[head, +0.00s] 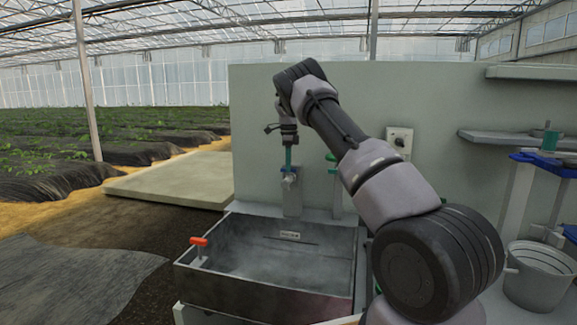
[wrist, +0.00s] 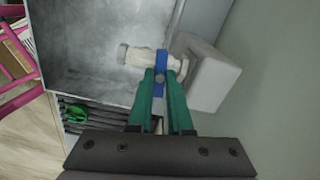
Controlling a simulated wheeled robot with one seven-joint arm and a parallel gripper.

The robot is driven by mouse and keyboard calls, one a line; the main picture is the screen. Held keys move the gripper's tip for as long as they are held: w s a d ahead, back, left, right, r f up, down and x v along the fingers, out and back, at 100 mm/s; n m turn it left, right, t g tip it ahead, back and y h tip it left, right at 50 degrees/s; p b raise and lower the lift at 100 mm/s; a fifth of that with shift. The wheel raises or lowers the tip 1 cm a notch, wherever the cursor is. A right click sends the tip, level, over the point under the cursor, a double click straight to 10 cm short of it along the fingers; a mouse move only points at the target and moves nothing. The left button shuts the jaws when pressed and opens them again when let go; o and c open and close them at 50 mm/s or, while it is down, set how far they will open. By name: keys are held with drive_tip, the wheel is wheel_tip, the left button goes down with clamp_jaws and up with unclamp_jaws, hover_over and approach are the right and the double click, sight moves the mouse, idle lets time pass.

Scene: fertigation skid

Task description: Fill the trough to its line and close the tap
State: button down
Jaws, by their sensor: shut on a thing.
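The trough (head: 355,250) is a grey metal box in front of a pale green panel. A small label (head: 289,236) with a dark line beside it is on its inner back wall. The tap (head: 289,183) is on the panel above the trough's back edge. In the wrist view, its pale body (wrist: 138,57) has a blue handle (wrist: 160,62). My gripper (head: 288,158) comes down from above, and its green fingers (wrist: 160,82) are shut on the blue handle. I cannot make out a water stream or the water level in the trough.
An orange-handled fitting (head: 198,241) stands at the trough's left rim. A green-topped pipe (head: 332,160) is right of the tap. A wall box (head: 399,140), shelves (head: 515,137) and a grey bucket (head: 538,278) are at right. Open floor lies left of the trough.

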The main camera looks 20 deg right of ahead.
drive_tip(key=n, duration=1)
drive_tip(key=shift+n, duration=0.5)
drive_tip(key=c, duration=0.8)
unclamp_jaws()
drive_tip(key=shift+c, duration=0.2)
